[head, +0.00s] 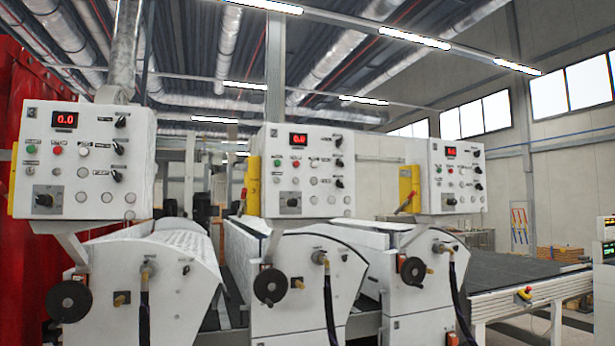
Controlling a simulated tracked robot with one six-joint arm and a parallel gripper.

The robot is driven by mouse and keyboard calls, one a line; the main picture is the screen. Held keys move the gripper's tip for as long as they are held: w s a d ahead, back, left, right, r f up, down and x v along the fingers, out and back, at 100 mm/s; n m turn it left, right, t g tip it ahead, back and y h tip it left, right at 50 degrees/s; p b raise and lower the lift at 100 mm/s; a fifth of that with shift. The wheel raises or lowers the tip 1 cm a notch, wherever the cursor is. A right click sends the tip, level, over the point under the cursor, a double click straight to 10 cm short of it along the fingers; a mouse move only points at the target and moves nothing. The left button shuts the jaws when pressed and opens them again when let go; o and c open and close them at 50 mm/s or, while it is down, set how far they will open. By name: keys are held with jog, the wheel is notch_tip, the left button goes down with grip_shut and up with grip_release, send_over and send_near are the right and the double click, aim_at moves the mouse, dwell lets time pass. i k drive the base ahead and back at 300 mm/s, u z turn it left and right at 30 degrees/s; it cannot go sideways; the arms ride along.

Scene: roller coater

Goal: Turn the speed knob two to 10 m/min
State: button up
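Three white control panels stand in a row on the roller coater: a left panel (84,160), a middle panel (302,170) and a right panel (456,177). Each has a red digital display; the left display (65,120) and the middle display (298,139) read 0.0, and the right display (451,151) is too small to read surely. Each panel carries several black knobs along its right side, such as the top knob (338,142) of the middle panel. The labels are too small to read, so I cannot tell which is speed knob two. My gripper is not in view.
White coater units with black handwheels (270,286) and dark hoses (329,305) stick out below the panels. A dark conveyor (505,266) runs off to the right. A red curtain (42,245) hangs at the far left.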

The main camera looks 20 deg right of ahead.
aim_at(291, 202)
jog(key=k, duration=0.65)
jog(key=z, duration=0.25)
jog(key=i, duration=1.25)
jog(key=u, duration=0.3)
jog(key=i, duration=0.6)
jog(key=u, duration=0.7)
jog(key=i, duration=0.4)
jog(key=u, duration=0.15)
